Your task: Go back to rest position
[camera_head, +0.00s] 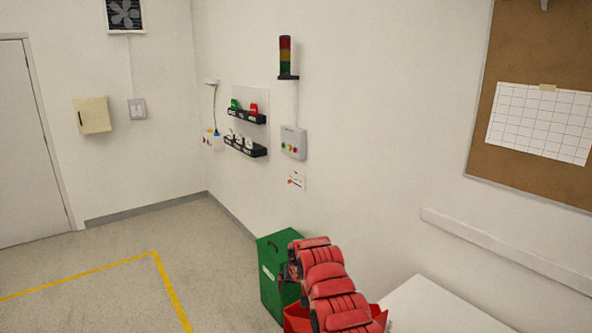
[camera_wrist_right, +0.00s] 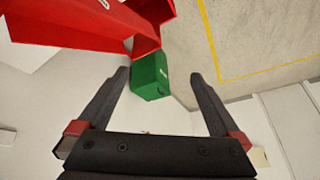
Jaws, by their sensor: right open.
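My right gripper (camera_wrist_right: 163,88) shows in the right wrist view, with two dark fingers spread wide apart and red parts near their bases. It is open, and nothing is between the fingertips. A green box (camera_wrist_right: 150,78) shows beyond the fingers, apart from them. In the head view I cannot make out the fingers of the right gripper. My left gripper is not in view.
In the head view, the green box (camera_head: 272,281) stands on the floor by the wall, beside a red bin (camera_head: 298,321). A white table (camera_head: 430,308) is at lower right. A control box (camera_head: 293,142) hangs on the wall. The floor (camera_head: 90,290) at left is clear.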

